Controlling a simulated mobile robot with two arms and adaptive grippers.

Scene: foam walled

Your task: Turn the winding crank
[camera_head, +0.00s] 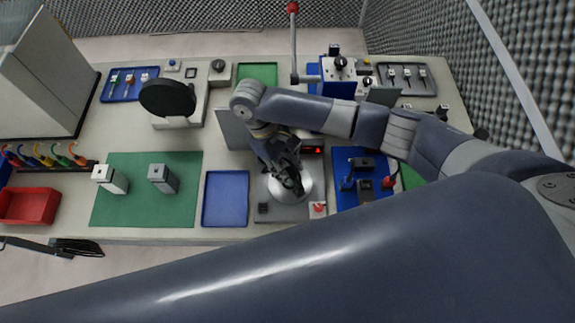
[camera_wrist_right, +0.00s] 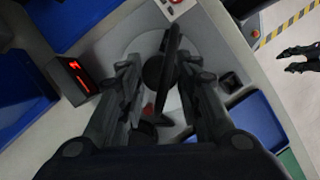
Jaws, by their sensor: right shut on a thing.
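The winding unit is a grey plate (camera_head: 272,212) with a pale round disc (camera_head: 304,184) at the front middle of the bench. In the right wrist view the disc (camera_wrist_right: 140,45) lies below a dark crank (camera_wrist_right: 172,42) with a round black part. My right gripper (camera_head: 292,182) reaches down over the disc. In its wrist view the fingers (camera_wrist_right: 160,85) stand on both sides of the crank and are shut on it; the exact contact is partly hidden. My left gripper (camera_head: 78,247) is off the front left edge, empty, its fingers apart in the right wrist view (camera_wrist_right: 298,58).
A red display (camera_head: 313,150) and a red button (camera_head: 318,208) sit beside the disc. A blue tray (camera_head: 225,200) is left of it, a blue mat with dark parts (camera_head: 345,192) right. A green mat (camera_head: 140,210) carries two blocks. My right arm crosses the right side.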

